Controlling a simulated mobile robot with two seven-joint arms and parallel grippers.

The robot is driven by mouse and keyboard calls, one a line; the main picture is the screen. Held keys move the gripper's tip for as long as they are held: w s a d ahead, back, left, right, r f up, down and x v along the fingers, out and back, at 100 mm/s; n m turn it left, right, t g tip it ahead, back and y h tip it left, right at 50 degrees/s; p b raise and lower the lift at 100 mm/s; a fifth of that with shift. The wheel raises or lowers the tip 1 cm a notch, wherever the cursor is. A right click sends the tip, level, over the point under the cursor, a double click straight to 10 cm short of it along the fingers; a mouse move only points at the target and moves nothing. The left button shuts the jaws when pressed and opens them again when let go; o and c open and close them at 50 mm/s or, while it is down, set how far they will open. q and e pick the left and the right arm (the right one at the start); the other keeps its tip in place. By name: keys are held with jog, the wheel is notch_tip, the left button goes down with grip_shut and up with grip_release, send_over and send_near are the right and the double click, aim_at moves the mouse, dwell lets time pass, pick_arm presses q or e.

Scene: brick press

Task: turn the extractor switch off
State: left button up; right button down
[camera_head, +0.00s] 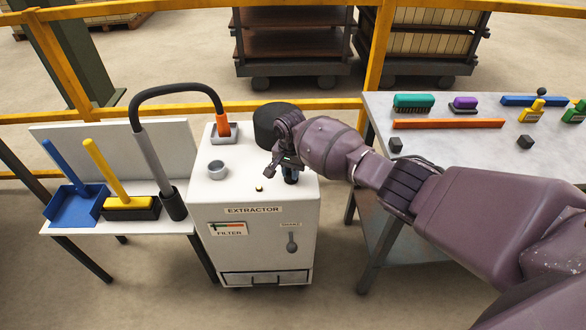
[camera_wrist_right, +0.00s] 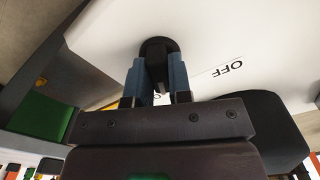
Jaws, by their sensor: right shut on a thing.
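The white extractor cabinet (camera_head: 252,212) stands in the middle of the head view, with an EXTRACTOR label on its front. My right gripper (camera_head: 288,172) is over the right part of its top. In the right wrist view the blue finger pads of this gripper (camera_wrist_right: 155,80) are shut on the black switch knob (camera_wrist_right: 154,52), one on each side. An OFF label (camera_wrist_right: 230,68) lies on the white top beside the knob. A second label is mostly hidden by the gripper. My left gripper is not in view.
A table with brushes (camera_head: 450,112) is at right. A side shelf with a blue dustpan (camera_head: 75,205) is at left.

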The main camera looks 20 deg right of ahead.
jog(key=n, duration=0.2)
jog(key=shift+n, duration=0.4)
jog(key=n+p, duration=0.1)
jog(key=n, duration=0.7)
jog(key=shift+n, duration=1.5)
jog(key=c, duration=1)
grip_release()
jog(key=shift+c, duration=0.2)
